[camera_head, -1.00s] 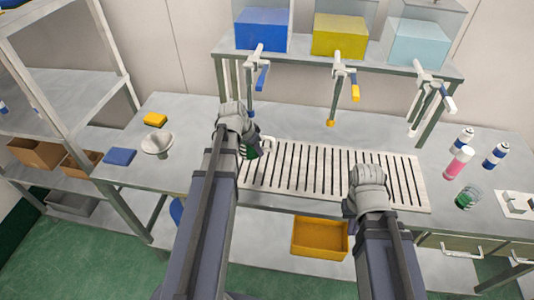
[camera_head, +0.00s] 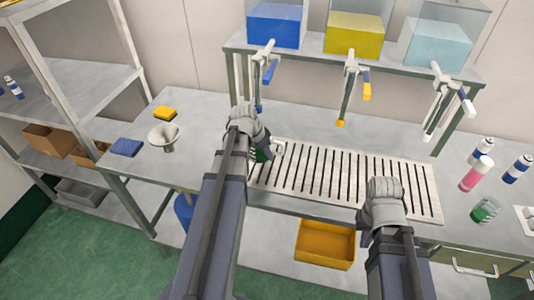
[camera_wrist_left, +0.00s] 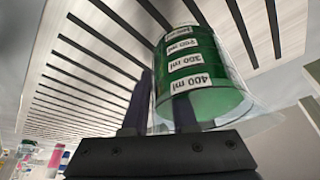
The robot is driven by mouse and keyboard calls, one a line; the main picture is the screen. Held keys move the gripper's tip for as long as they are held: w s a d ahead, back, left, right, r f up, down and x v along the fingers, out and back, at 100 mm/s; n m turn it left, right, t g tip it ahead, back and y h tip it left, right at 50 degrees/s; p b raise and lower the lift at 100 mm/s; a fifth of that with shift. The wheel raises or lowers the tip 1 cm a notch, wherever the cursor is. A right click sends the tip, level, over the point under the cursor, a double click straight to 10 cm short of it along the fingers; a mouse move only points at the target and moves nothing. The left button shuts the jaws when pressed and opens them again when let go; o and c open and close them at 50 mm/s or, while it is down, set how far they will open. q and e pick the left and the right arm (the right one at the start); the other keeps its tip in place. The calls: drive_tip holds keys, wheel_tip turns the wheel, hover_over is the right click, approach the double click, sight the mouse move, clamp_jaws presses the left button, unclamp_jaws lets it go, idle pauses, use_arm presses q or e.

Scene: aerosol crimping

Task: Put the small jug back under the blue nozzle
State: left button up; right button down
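A clear jug (camera_wrist_left: 205,85) with green contents and white volume labels shows close up in the left wrist view. In the head view its green side (camera_head: 262,155) is partly hidden by my left gripper (camera_head: 257,140), at the left end of the slatted grate. The two dark left fingers (camera_wrist_left: 160,110) are a little apart at the jug; whether they press on it is unclear. The blue nozzle (camera_head: 258,107) hangs under the blue tank, just behind my left gripper. My right gripper (camera_head: 384,200) is over the grate's front edge, its fingers hidden.
The slatted grate (camera_head: 330,172) lies on the bench. Yellow (camera_head: 340,123) and pale (camera_head: 428,138) nozzles hang to the right. Another green jug (camera_head: 486,210) stands near several cans at right. A funnel (camera_head: 166,137), blue block (camera_head: 126,147) and yellow block (camera_head: 165,112) lie at left.

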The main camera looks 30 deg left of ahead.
use_arm(q)
drive_tip(key=shift+o, duration=1.4)
drive_tip(key=shift+r, duration=0.1)
drive_tip(key=shift+s+r+p, duration=0.15)
drive_tip(key=shift+r+p, duration=0.3)
drive_tip(key=shift+p, duration=0.1)
drive_tip(key=p+v, duration=1)
drive_tip(key=v, duration=0.1)
drive_tip(key=s+d+g+y, duration=0.1)
drive_tip(key=s+d, duration=0.3)
drive_tip(key=d, duration=0.5)
drive_tip(key=s+d+f+g+y, duration=0.1)
drive_tip(key=s+d, duration=0.2)
drive_tip(key=d, duration=0.7)
drive_tip(key=s+d+n+g+y, duration=0.1)
drive_tip(key=s+d, duration=0.3)
drive_tip(key=d, duration=0.5)
drive_tip(key=shift+s+d+f+g, duration=0.15)
drive_tip(key=shift+s+d+g, duration=0.25)
drive_tip(key=shift+g, duration=0.2)
